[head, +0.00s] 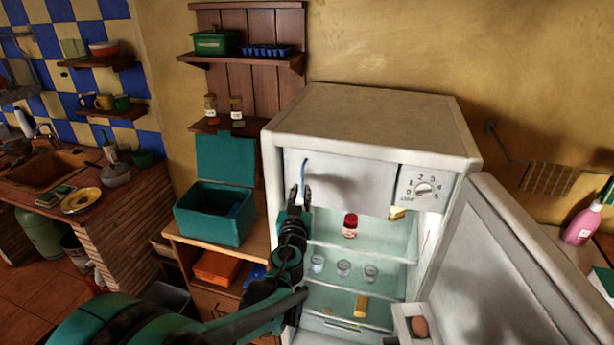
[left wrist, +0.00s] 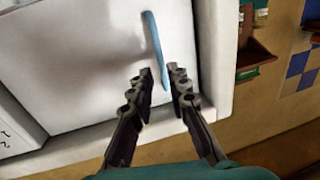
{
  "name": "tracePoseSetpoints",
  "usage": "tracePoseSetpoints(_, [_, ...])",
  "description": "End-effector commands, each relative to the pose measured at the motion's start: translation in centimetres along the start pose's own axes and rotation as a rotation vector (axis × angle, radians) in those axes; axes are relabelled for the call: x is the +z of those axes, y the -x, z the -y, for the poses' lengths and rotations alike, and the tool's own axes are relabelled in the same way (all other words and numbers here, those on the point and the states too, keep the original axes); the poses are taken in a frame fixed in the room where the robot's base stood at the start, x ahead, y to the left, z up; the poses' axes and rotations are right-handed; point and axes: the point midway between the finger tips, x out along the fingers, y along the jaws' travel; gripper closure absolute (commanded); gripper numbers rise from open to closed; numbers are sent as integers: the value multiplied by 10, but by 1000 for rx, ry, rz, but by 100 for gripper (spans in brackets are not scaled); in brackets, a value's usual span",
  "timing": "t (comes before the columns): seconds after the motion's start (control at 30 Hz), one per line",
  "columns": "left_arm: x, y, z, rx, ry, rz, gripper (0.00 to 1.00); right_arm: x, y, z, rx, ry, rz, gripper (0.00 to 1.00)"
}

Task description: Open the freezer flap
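The white freezer flap (head: 345,182) closes the top compartment of the open fridge (head: 370,120). A blue strip handle (head: 304,172) stands upright near the flap's left edge. My left gripper (head: 299,196) is in front of the flap, just below the handle. In the left wrist view the flap (left wrist: 80,60) fills the left side. The blue handle (left wrist: 155,50) ends between the fingertips of my left gripper (left wrist: 165,75). The fingers are apart, and I see no clear contact with the handle. My right gripper is not in view.
The fridge door (head: 510,265) stands wide open on the right. Shelves below the flap hold a red-capped jar (head: 350,225) and several glasses (head: 343,268). A dial panel (head: 425,188) is right of the flap. A green box (head: 214,213) stands on the left cabinet.

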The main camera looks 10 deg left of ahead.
Motion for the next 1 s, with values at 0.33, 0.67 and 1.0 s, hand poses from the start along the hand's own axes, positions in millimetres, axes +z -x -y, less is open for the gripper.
tracePoseSetpoints(0.33, [1,-54,1,-2,0,1,83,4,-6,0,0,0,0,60])
tracePoseSetpoints(0.67, [0,-62,1,-3,0,1,83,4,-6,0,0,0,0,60])
tracePoseSetpoints(1.0, [0,-62,1,-3,0,1,100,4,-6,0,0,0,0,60])
